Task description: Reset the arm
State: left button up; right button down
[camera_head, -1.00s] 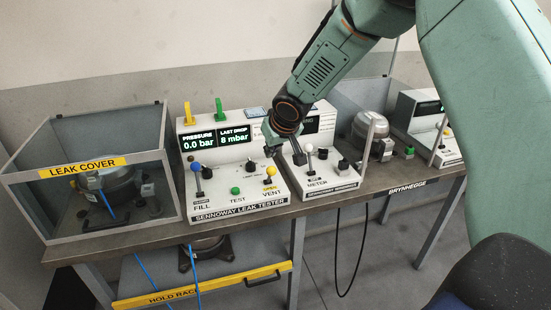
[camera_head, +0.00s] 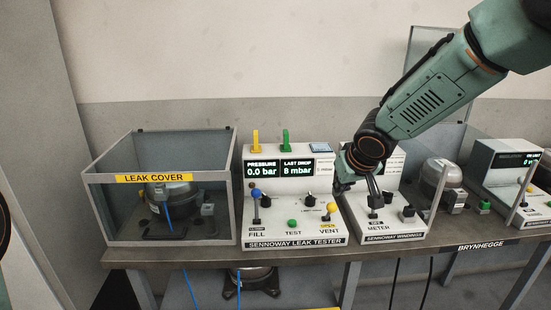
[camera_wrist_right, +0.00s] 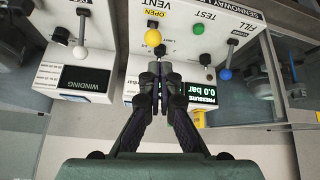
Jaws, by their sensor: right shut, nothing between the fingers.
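My right arm comes in from the upper right in the head view. My right gripper (camera_head: 342,186) is over the right part of the leak tester (camera_head: 292,241), just above the yellow-knobbed VENT lever (camera_head: 331,208). In the right wrist view the gripper (camera_wrist_right: 160,76) has its fingertips together and empty, just short of the yellow knob (camera_wrist_right: 152,38); I see no clear contact. The blue-knobbed FILL lever (camera_head: 256,194) stands upright. The tester's display (camera_head: 281,170) reads 0.0 bar and 8 mbar. My left gripper is out of view.
A clear leak cover (camera_head: 153,178) over a compressor (camera_head: 172,197) stands at left. The winding meter (camera_head: 395,226) is beside the tester, partly behind my arm. Another compressor (camera_head: 440,175) and a further device (camera_head: 500,170) stand right. The bench's front edge (camera_head: 430,254) is clear.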

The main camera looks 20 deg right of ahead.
jog(key=shift+w, duration=0.1)
jog(key=s+a+f+n+t+y, duration=0.1)
jog(key=s+a+f+y, duration=0.2)
jog(key=a+f, duration=0.35)
jog(key=s+a+f+g+b, duration=0.1)
jog(key=s+a+f+b, duration=0.3)
jog(key=s+f, duration=0.6)
jog(key=s+f+g+h+b, duration=0.1)
jog(key=s+f+g+b, duration=0.1)
jog(key=s+f, duration=0.8)
jog(key=s+f+m+g+h+b, duration=0.1)
jog(key=s+f+g, duration=0.3)
jog(key=s+f, duration=0.6)
jog(key=s+b, duration=0.1)
jog(key=s, duration=0.7)
jog(key=shift+f+g, duration=0.2)
jog(key=shift+g, duration=0.1)
jog(key=shift+w, duration=0.15)
